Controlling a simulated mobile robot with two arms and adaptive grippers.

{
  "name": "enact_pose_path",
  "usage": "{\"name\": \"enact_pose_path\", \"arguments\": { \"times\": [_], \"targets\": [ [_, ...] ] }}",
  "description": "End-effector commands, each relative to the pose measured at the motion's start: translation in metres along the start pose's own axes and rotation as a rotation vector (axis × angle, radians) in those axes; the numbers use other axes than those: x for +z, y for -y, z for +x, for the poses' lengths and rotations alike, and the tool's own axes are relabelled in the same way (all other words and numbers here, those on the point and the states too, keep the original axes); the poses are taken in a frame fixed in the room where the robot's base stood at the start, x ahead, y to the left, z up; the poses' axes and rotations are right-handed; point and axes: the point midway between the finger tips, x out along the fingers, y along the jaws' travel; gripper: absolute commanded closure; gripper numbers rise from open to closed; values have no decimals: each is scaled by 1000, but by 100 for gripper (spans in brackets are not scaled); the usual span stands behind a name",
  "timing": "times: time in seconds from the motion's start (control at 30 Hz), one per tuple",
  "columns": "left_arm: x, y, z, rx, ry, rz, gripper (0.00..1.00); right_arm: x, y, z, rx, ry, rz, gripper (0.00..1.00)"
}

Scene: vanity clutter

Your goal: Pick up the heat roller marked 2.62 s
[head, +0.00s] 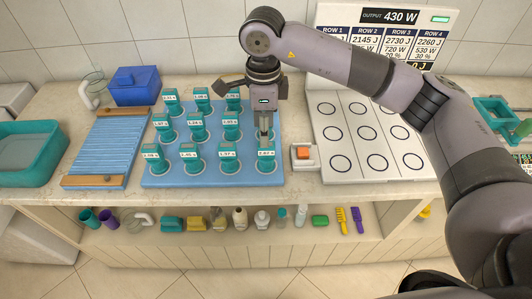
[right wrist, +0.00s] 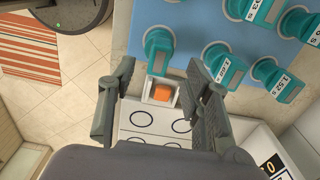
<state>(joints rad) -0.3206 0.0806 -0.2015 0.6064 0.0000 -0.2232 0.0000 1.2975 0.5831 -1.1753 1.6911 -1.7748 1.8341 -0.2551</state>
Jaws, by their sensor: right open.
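The teal heat roller whose label looks like 2.62 s (head: 266,155) stands at the front right corner of the blue board (head: 208,180). My right gripper (head: 265,136) points down just above and behind it in the head view. In the right wrist view my right gripper (right wrist: 160,78) has its two fingers apart with no roller between them. The nearest teal roller (right wrist: 158,50) there, beside the orange button, lies just beyond the fingertips; its label is not visible. Whether the gripper touches it I cannot tell. My left gripper is not in view.
Several similar labelled rollers stand in rows; the neighbouring roller (head: 228,161) is to the left. An orange button (head: 303,153) on a white base sits right of the board. A white panel with circles (head: 340,140) lies empty at right. A ribbed blue tray (head: 105,150) lies at left.

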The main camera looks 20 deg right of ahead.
Motion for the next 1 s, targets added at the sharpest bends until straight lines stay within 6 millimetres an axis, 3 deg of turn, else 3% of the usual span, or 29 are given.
{"name": "enact_pose_path", "arguments": {
  "times": [0.1,0.23,0.6,0.87,1.0],
  "targets": [
    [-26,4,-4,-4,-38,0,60,0,0,13,1,-1,0,55],
    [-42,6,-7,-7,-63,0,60,-1,0,20,1,0,0,55],
    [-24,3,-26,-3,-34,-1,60,-6,1,66,2,0,1,55],
    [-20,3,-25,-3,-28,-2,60,-5,1,71,-1,1,0,55],
    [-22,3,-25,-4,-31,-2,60,-5,1,70,-1,1,0,63]
  ]
}}
